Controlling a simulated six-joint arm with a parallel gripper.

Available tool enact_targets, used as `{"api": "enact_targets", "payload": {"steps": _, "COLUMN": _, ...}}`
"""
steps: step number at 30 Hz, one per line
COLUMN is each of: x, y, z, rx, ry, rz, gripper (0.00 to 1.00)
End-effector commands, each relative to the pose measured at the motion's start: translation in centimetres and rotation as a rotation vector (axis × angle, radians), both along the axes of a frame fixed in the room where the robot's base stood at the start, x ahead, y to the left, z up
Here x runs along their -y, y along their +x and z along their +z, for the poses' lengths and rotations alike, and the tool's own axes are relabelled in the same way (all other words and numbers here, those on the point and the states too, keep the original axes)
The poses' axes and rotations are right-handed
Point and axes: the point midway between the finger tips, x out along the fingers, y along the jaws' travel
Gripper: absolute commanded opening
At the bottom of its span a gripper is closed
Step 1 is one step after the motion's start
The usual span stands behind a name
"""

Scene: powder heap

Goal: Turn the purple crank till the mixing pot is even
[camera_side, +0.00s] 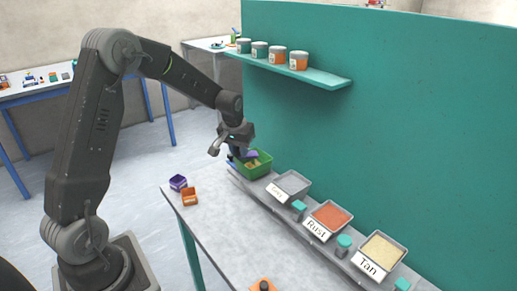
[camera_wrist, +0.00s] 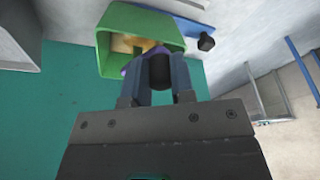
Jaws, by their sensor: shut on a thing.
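The green mixing pot (camera_side: 262,168) stands at the far end of the work table, against the teal wall. It also shows in the wrist view (camera_wrist: 112,38), with tan and orange-brown powder (camera_wrist: 136,44) inside. The purple crank (camera_side: 250,154) shows as a small patch at the pot's top. In the wrist view a bit of purple (camera_wrist: 127,66) shows beside my fingers. My gripper (camera_wrist: 159,68) is shut on a dark round knob (camera_wrist: 159,72) at the pot's opening, seemingly the crank's handle. My fingers and the knob hide most of the crank.
Trays of grey (camera_side: 291,184), rust (camera_side: 330,215) and tan (camera_side: 382,249) powder line the wall, with teal-lidded jars between them. A purple box (camera_side: 178,182) and an orange box (camera_side: 190,198) sit near the table's left edge. Painted tins (camera_side: 278,56) stand on a shelf above.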

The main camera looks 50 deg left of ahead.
Motion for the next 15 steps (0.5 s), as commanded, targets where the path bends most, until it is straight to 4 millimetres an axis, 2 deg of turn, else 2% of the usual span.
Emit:
{"api": "enact_targets", "payload": {"steps": 4, "x": -0.78, "y": 0.67, "z": 0.26, "rx": 0.011, "ry": 0.003, "rz": -0.003, "gripper": 0.00}}
{"api": "enact_targets", "payload": {"steps": 15, "x": -0.99, "y": 0.87, "z": 0.27, "rx": 0.010, "ry": 0.002, "rz": -0.003, "gripper": 0.00}}
